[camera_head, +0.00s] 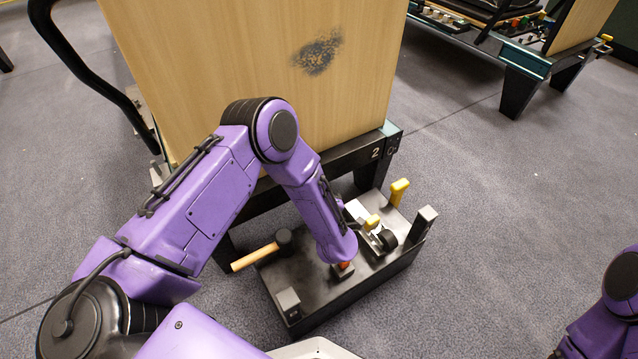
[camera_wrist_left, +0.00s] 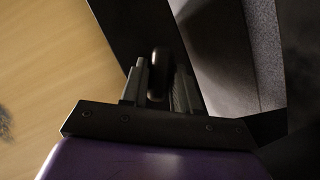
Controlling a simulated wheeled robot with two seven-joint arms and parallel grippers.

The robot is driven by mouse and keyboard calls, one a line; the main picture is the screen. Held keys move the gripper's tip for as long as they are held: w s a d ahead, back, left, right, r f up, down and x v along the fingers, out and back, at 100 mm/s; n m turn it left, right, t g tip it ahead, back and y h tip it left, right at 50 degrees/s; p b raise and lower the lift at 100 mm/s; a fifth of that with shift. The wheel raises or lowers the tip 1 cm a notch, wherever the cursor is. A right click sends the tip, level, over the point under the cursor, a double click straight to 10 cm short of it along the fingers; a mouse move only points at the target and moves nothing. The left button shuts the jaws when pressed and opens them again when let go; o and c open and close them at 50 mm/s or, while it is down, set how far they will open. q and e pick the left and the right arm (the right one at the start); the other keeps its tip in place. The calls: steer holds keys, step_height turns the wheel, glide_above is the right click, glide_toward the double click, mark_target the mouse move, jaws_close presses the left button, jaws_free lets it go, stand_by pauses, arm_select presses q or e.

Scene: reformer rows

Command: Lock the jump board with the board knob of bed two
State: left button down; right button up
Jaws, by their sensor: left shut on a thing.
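The jump board (camera_head: 240,60) is a large upright wooden panel with a dark scuffed patch. It stands at the end of bed two, whose black end frame (camera_head: 375,153) carries a "2". In the left wrist view, my left gripper (camera_wrist_left: 160,80) is shut on a dark rounded knob (camera_wrist_left: 158,62) beside the black frame (camera_wrist_left: 118,25), with the board (camera_wrist_left: 45,55) to the left. In the head view, my own arm hides the left gripper and the knob. Whether the knob is tight cannot be seen. My right gripper is out of view.
A black tool tray (camera_head: 372,290) stands on the floor before the frame, holding yellow-handled tools (camera_head: 398,190) and a mallet (camera_head: 255,258). A black curved bar (camera_head: 85,65) is at upper left. Another bed (camera_head: 525,70) stands at upper right; open carpet lies right.

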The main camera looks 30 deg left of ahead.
arm_select(q)
steer(key=shift+w+d+r+m+g+y+p, duration=0.15)
steer(key=shift+m+g+y+p, duration=0.2)
steer(key=shift+m+g+p, duration=1.3)
steer(key=shift+w+d+r+m+g+y+p, duration=0.1)
steer(key=shift+m+g+y+p, duration=0.25)
steer(key=shift+m+g+p, duration=1.3)
steer(key=shift+m+t+b, duration=0.5)
steer(key=shift+m+t, duration=0.2)
steer(key=c, duration=0.9)
jaws_free()
steer(key=shift+f, duration=0.1)
steer(key=p+v, duration=0.2)
steer(key=v, duration=0.8)
steer(key=shift+s+d+p, duration=0.1)
steer(key=shift+d+p, duration=0.1)
steer(key=shift+p, duration=0.2)
